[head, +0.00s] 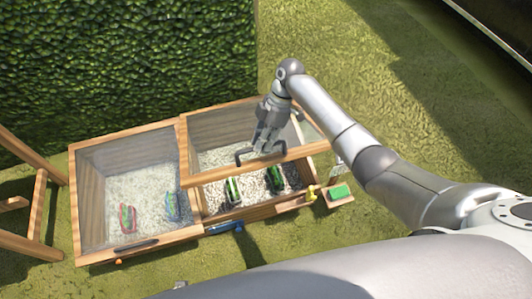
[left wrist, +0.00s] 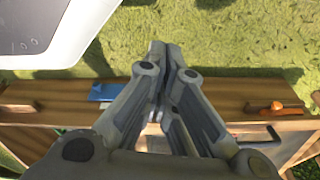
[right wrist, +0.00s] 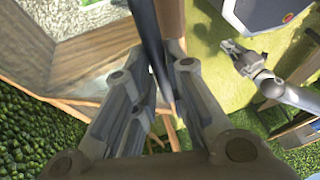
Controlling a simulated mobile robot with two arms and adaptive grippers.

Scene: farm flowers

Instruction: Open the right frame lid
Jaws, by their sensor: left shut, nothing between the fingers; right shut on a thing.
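The right frame lid (head: 281,159), a wood-edged clear panel, is raised at its front edge over the right compartment. My right gripper (head: 258,148) is shut on the lid's dark handle (head: 241,157). In the right wrist view, the handle (right wrist: 149,40) runs between the fingers (right wrist: 160,60). My left gripper (left wrist: 166,50) is shut and empty above the frame's front edge in the left wrist view; it also shows in the right wrist view (right wrist: 238,57). I cannot make it out in the head view.
The left frame lid (head: 155,237) is down, with a dark handle (head: 138,245). Plants in green-and-white (head: 232,190) and green (head: 275,179) stand in the right compartment. A blue tool (head: 225,227) lies at the front edge. A hedge (head: 120,70) is behind; a wooden stand (head: 38,205) is at left.

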